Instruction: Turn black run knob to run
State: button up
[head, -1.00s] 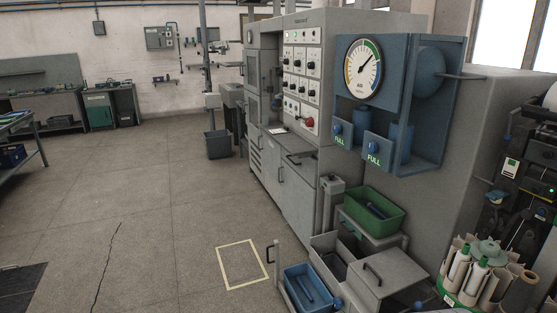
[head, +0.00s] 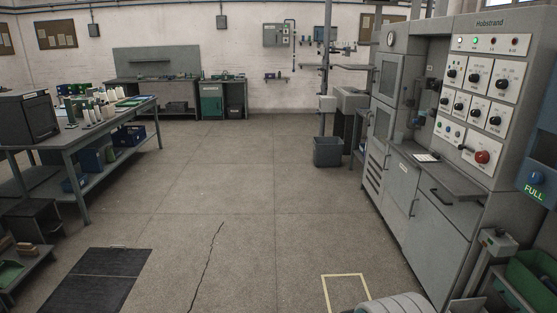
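The grey cone winder cabinet (head: 425,225) stands at the right in the head view. Its front carries a control panel with several black knobs on white plates, such as an upper knob (head: 474,77) and a lower knob (head: 494,120). The labels are too small to read, so I cannot tell which one is the run knob or where it points. A large red knob (head: 482,157) sits low on the panel. A row of small lamps (head: 492,41) runs along the top. My gripper is not in view; a pale rounded part of mine shows at the bottom edge.
A ledge with a handle (head: 447,184) juts out below the panel. A blue unit marked FULL (head: 537,180) is cut off at the right edge. A grey bin (head: 328,152) stands beyond the cabinet. A workbench (head: 75,150) is at left. The floor between is clear.

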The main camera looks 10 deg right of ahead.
aim_at(500, 232)
jog(key=i+j+z, duration=0.15)
jog(key=i, duration=0.55)
jog(key=i+j+z, duration=0.15)
jog(key=i, duration=0.55)
jog(key=i+l+z, duration=0.1)
jog(key=z, duration=0.3)
jog(key=i+z, duration=0.45)
jog(key=z, duration=0.3)
jog(key=i+j+z, duration=0.15)
jog(key=z, duration=0.25)
jog(key=i+z, duration=0.2)
jog(key=z, duration=0.15)
jog(key=i+z, duration=0.25)
jog(key=z, duration=0.15)
jog(key=i+j+z, duration=0.15)
jog(key=z, duration=0.2)
